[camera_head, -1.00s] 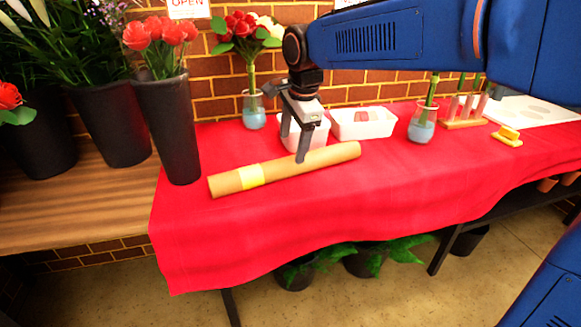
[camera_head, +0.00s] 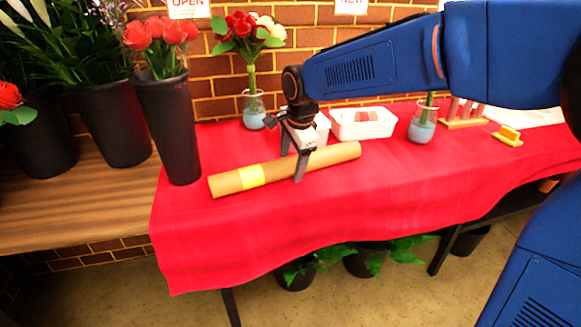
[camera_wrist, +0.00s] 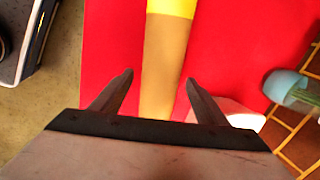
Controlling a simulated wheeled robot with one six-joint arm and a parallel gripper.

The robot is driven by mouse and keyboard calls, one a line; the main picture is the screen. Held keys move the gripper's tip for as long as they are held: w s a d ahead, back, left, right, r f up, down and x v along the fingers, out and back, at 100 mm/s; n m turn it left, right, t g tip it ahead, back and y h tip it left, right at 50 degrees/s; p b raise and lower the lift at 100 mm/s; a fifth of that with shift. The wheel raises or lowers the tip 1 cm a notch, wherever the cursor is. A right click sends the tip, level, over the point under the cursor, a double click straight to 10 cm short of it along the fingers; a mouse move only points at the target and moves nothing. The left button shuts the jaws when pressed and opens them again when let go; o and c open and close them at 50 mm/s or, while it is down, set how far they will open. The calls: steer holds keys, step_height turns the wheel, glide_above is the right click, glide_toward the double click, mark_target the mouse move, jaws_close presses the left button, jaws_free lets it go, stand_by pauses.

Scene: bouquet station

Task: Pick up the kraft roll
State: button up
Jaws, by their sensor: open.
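The kraft roll (camera_head: 225,183) is a long brown tube with a yellow band. It lies slantwise on the red cloth of the table, its right end a little farther back. It also shows in the wrist view (camera_wrist: 164,62), running lengthwise between my fingers. My gripper (camera_head: 292,167) is over the middle-right part of the roll, pointing down. In the wrist view my gripper (camera_wrist: 158,80) is open, with one finger on each side of the roll and gaps of red cloth between. The exact height of the fingertips is hard to tell.
A white tray (camera_head: 363,123) and another white container sit behind the roll. A glass vase of roses (camera_head: 253,109) stands behind, and another vase (camera_head: 423,122) to the right. A tall black bucket (camera_head: 168,125) is near the roll's left end. The cloth (camera_head: 270,225) in front is clear.

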steer(key=c, duration=1.7)
steer(key=shift+r, duration=0.15)
